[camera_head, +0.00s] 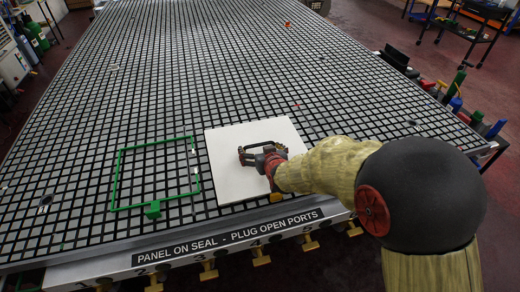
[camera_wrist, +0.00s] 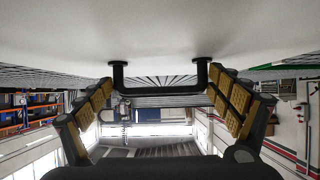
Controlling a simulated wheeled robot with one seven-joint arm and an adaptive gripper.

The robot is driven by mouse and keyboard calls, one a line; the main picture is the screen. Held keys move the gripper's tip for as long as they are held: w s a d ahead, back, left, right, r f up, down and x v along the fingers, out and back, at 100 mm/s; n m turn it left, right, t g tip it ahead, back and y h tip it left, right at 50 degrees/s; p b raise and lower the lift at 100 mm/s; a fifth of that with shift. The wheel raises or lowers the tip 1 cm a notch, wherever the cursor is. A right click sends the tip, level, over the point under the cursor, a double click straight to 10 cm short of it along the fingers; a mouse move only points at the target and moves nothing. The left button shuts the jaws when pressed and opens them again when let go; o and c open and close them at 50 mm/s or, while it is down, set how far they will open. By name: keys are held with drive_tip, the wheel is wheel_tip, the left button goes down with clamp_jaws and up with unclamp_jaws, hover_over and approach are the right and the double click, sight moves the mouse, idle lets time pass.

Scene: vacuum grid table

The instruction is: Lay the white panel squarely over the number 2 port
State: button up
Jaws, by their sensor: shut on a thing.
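The white panel (camera_head: 235,180) is a flat square at the front middle of the grid table, just right of a green rectangular outline (camera_head: 117,181). My gripper (camera_head: 262,151) is shut on the panel's black handle, with its fingers on either side of it. In the wrist view the handle (camera_wrist: 160,89) hangs between the gold-padded fingers, under the panel's white face (camera_wrist: 160,30). I cannot tell whether the panel touches the table. The numeral 2 (camera_head: 163,252) is on the front rail, below the green outline. No port opening is clear inside the outline.
The gridded table (camera_head: 210,70) is mostly bare behind the panel. A green block (camera_head: 153,210) sits on the outline's front edge. Brass fittings (camera_head: 208,270) line the front rail. A small orange-red item (camera_head: 288,23) lies at the back. Bottles and tools stand along the right edge.

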drive_tip(key=shift+s+f+b, duration=0.1)
drive_tip(key=shift+f+b, duration=0.5)
drive_tip(key=shift+f, duration=0.05)
drive_tip(key=shift+s+d+f, duration=0.1)
drive_tip(key=shift+s+f, duration=0.1)
drive_tip(key=shift+f, duration=0.25)
idle(0.3)
drive_tip(key=o, duration=1.8)
drive_tip(key=shift+s+f, duration=0.1)
drive_tip(key=shift+f, duration=0.15)
drive_tip(key=v, duration=0.4)
drive_tip(key=r+v, duration=0.1)
drive_tip(key=v, duration=0.3)
drive_tip(key=w+r+v, duration=0.1)
drive_tip(key=v, duration=0.3)
drive_tip(key=shift+s, duration=0.15)
